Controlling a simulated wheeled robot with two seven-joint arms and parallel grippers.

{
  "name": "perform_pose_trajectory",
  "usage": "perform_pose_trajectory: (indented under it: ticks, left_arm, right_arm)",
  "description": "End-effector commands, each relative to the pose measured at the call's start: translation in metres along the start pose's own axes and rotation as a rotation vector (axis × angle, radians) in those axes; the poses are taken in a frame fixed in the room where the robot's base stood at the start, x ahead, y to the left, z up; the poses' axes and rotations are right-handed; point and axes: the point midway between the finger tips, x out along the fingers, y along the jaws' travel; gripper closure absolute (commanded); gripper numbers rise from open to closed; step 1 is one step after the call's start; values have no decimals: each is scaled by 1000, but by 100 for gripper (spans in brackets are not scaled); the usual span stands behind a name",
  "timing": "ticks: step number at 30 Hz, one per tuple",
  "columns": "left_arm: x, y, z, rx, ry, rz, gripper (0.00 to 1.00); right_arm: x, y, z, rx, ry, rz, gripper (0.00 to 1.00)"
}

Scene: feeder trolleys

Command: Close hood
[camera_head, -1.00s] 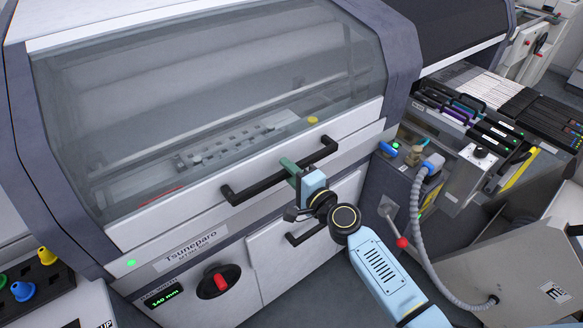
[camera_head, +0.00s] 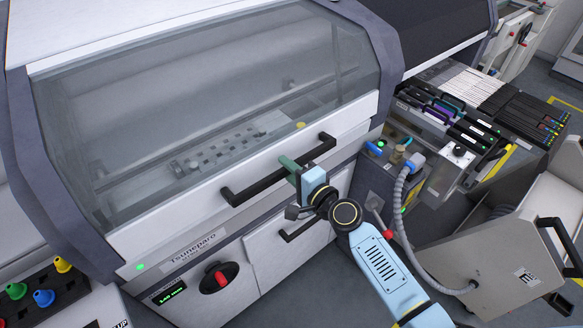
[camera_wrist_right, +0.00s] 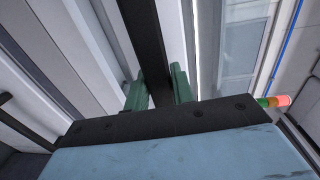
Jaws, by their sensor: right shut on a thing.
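The hood (camera_head: 140,225) of the white and grey machine has a large clear window and a black bar handle (camera_head: 255,188) along its lower front. The hood lies down over the machine, its lower edge close above the front panel; I cannot tell whether it is fully seated. My right gripper (camera_head: 290,164) is at the right part of the handle. In the right wrist view its green fingers (camera_wrist_right: 160,88) stand on both sides of the black handle bar (camera_wrist_right: 146,45), shut on it. My left gripper is not in view.
Below the hood are a red rotary switch (camera_head: 220,279) and a second black handle (camera_head: 300,229) on a lower door. A feeder bank (camera_head: 455,120) and a grey hose (camera_head: 400,200) stand at the right. A button box (camera_head: 40,295) is at the lower left.

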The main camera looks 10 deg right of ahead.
Motion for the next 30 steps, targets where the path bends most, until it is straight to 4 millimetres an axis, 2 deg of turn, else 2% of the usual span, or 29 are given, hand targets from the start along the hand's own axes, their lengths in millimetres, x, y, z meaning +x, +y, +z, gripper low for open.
perform_pose_trajectory:
  ticks: [2,3,7,16,20,23,30]
  left_arm:
    - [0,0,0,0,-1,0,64]
    - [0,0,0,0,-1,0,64]
    - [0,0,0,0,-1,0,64]
    - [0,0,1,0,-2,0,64]
    - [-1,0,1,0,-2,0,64]
    - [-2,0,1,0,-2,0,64]
    - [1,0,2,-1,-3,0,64]
  right_arm:
    - [1,-5,-1,0,2,-9,100]
    - [1,-5,-1,0,3,-9,70]
    - [0,-4,-1,0,3,-7,55]
    - [-1,-2,-1,0,2,-4,55]
    - [-10,-1,-1,0,3,-3,55]
    - [-24,-1,-1,-1,3,-2,55]
    - [-77,1,-1,-1,2,0,55]
